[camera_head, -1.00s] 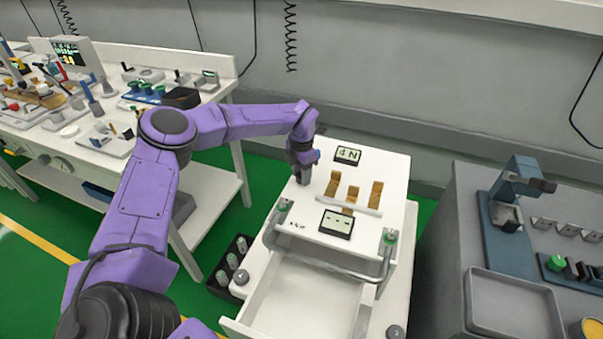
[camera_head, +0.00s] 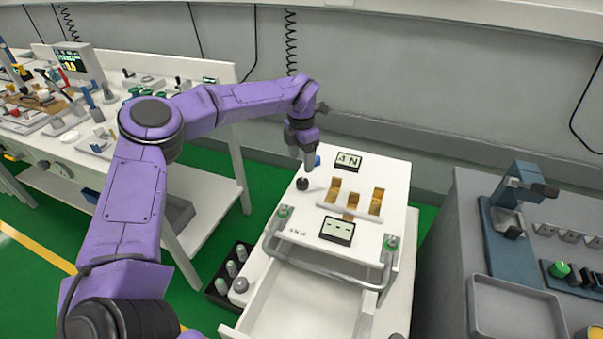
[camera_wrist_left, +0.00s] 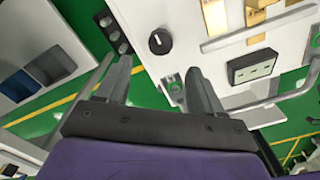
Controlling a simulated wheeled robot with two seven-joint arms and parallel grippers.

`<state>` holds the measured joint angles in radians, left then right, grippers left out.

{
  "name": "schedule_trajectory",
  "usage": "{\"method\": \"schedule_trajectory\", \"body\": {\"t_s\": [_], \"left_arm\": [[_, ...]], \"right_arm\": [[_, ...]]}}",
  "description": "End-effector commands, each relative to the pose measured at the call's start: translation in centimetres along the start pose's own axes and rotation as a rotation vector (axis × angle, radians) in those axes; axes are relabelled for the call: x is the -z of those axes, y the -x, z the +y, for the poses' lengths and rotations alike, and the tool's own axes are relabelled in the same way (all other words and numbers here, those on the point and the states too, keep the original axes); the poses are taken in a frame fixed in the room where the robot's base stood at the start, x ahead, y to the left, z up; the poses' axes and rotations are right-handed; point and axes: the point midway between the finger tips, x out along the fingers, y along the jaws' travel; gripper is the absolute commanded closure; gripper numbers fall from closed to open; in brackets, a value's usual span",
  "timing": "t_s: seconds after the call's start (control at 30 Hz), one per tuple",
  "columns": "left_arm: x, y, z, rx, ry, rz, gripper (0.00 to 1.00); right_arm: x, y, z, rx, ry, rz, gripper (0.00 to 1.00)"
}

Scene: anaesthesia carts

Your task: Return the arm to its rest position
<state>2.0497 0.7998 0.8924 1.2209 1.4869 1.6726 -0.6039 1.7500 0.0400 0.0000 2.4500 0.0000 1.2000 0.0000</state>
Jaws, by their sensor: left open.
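My purple left arm (camera_head: 133,210) reaches in from the left and bends over the white cart (camera_head: 303,232). My left gripper (camera_head: 309,164) points down above the back left of the cart top, near a black knob (camera_head: 302,184). In the left wrist view my left gripper (camera_wrist_left: 158,82) has its two fingers spread apart with nothing between them. The black knob (camera_wrist_left: 160,41) shows beyond the fingertips, apart from them. My right gripper is not in view.
The cart top bears two small displays (camera_head: 337,229), brass pieces (camera_head: 353,201) and a front handle (camera_head: 325,275); its drawer (camera_head: 300,305) is open. A cluttered white bench (camera_head: 210,200) stands left. A grey cabinet (camera_head: 460,250) with a tray (camera_head: 515,307) stands right. Green floor lies between.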

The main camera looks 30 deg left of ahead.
Motion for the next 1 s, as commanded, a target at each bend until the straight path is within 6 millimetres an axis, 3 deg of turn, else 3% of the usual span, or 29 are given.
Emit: {"method": "schedule_trajectory", "body": {"t_s": [0.2,0.7,0.77,0.9,1.0], "left_arm": [[0.0,2.1,0.0,-0.001,0.000,0.000,0.33],[0.0,2.4,0.0,0.000,0.000,0.000,0.33],[0.0,3.6,0.0,0.000,0.000,-0.001,0.33],[-0.1,10.0,0.0,0.000,0.000,-0.001,0.33],[0.0,13.7,0.0,0.000,0.000,0.000,0.33]], "right_arm": [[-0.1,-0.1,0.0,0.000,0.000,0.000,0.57],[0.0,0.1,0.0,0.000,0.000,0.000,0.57],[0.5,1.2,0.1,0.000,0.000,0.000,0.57],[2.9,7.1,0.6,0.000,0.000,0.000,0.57],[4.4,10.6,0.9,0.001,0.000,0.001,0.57]]}}
